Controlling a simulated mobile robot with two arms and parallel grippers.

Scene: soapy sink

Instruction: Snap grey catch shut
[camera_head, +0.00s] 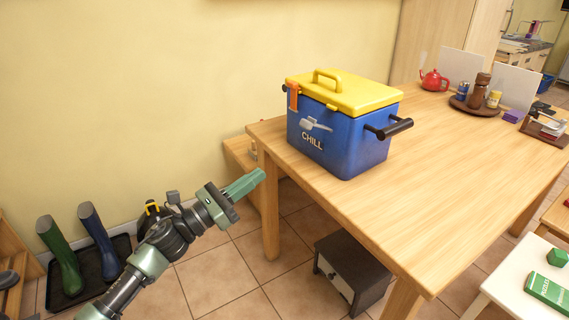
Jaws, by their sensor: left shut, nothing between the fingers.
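A blue cooler (365,150) marked "CHILL" stands on the wooden table, with its yellow lid (365,95) down on top. A pale grey piece (316,124) shows on its front, above the lettering; it looks like the grey catch, tilted and below the lid edge, but I cannot tell its exact position. An orange catch (293,96) is at the lid's left front corner. My left gripper (258,176) is shut and empty, in front of the table's left edge, below and left of the cooler, touching nothing visible. My right gripper is not in view.
The table (420,210) is bare in front of and right of the cooler. A black side handle (392,128) sticks out rightward. A red teapot (433,80) and a round tray (476,107) stand farther back. A dark small cabinet (350,275) is under the table. Boots (65,255) stand left.

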